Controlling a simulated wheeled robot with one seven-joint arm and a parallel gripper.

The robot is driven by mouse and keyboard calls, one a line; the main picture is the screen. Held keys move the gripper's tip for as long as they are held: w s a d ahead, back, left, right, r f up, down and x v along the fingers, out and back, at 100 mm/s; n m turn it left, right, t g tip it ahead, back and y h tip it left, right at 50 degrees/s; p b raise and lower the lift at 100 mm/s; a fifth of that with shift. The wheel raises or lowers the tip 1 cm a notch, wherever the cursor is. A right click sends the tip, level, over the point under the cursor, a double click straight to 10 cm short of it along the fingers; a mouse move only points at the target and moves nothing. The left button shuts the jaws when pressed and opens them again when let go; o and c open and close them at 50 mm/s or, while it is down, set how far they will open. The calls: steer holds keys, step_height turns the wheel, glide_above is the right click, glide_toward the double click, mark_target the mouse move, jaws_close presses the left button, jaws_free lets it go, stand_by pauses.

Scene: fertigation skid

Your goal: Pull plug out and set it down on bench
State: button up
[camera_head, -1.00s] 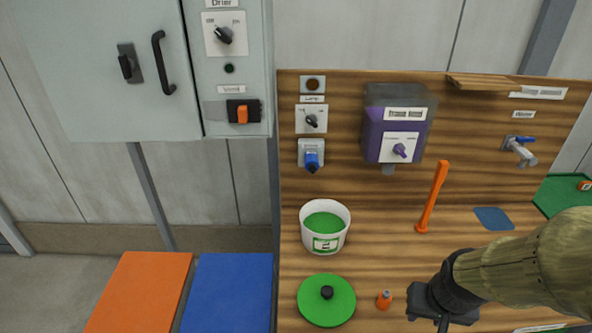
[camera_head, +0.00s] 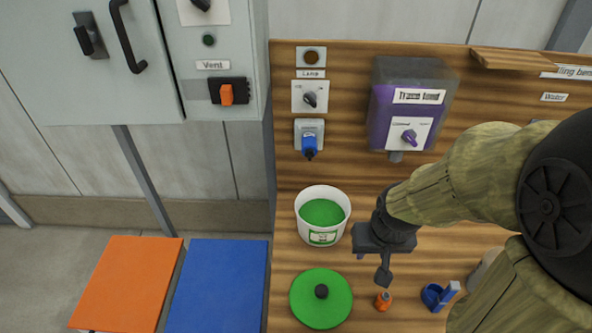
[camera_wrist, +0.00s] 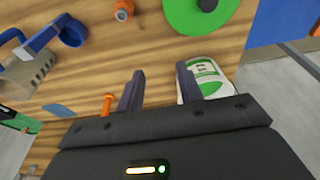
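The blue plug (camera_head: 309,146) sits in the white socket (camera_head: 308,128) on the wooden back panel, below the lamp switch. It is not visible in the wrist view. The wooden bench (camera_head: 284,258) lies below the panel and also shows in the wrist view (camera_wrist: 75,78). My gripper (camera_head: 372,268) is above the bench, right of the white bucket and below and right of the plug, not touching it. In the wrist view its two fingers (camera_wrist: 160,88) stand apart with nothing between them.
A white bucket with green contents (camera_head: 322,215) stands below the plug. A green lid (camera_head: 321,297), a small orange object (camera_head: 383,300) and a blue ring-shaped object (camera_head: 432,296) lie near the front. A purple box (camera_head: 410,108) hangs right of the socket.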

steer(key=shift+s, duration=0.15)
steer(key=o, duration=0.3)
steer(key=shift+s+d, duration=0.1)
steer(key=shift+s, duration=0.05)
steer(key=shift+o, duration=1.3)
steer(key=w+a+f+t+h+p, duration=0.3)
steer(key=w+a+f+p, duration=0.15)
steer(key=w+p, duration=0.2)
steer(key=w+a+r+n+t+p, duration=0.1)
steer(key=w+a+r+t, duration=0.1)
steer(key=a+r+t, duration=0.2)
steer(key=w+a+r+n+t+p, duration=0.1)
steer(key=w+a+r+n+t, duration=0.1)
steer(key=a+r, duration=0.5)
step_height(320, 180, up, 4)
steer(key=shift+w+r+t+y+p, duration=0.1)
steer(key=shift+w+t+y+p, duration=0.4)
steer(key=shift+t, duration=0.5)
